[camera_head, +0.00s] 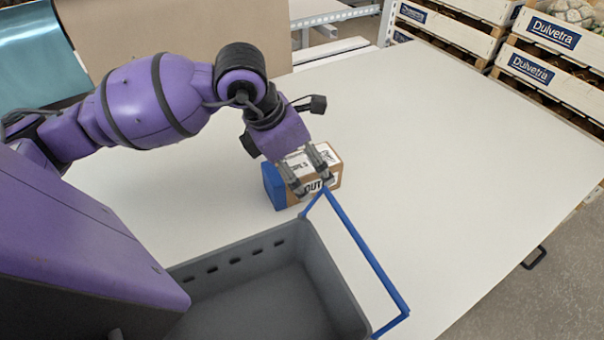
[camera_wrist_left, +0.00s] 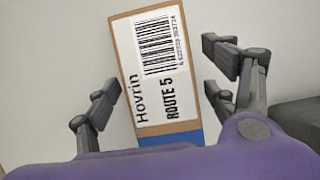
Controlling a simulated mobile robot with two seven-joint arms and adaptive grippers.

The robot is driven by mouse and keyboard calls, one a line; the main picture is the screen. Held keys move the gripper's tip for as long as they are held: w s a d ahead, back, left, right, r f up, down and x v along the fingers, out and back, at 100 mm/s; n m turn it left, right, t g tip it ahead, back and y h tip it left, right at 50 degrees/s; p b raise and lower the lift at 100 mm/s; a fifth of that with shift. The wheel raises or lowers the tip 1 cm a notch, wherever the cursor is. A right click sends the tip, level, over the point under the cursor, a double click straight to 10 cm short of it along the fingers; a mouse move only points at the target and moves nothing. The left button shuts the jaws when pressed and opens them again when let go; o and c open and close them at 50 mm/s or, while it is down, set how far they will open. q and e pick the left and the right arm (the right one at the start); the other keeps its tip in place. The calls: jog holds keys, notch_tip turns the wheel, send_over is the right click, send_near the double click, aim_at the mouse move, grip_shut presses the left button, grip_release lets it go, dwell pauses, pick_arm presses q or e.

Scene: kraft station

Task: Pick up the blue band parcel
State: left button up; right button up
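The blue band parcel (camera_head: 329,180) is a small brown box with white labels and a blue end at its left. It stands on the white table just behind the grey crate. My left gripper (camera_head: 309,187) is above and in front of it, open, with its fingers apart. In the left wrist view the parcel (camera_wrist_left: 152,75) shows its barcode label and the words "Hovrin" and "ROUTE 5", with the blue band (camera_wrist_left: 172,139) at the bottom. It lies between the two open fingers (camera_wrist_left: 160,104), and I see no contact. My right gripper is not in view.
A grey crate (camera_head: 325,268) with a raised blue handle (camera_head: 367,254) stands at the front, close to the parcel. The white table (camera_head: 450,170) is clear to the right. Wooden crates marked "Dulvetra" (camera_head: 553,32) stand beyond it. A brown board (camera_head: 150,30) is at the back left.

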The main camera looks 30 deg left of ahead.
pick_arm(q)
jog(key=c, duration=1.4)
jog(key=shift+r, duration=0.1)
jog(key=shift+c, duration=0.2)
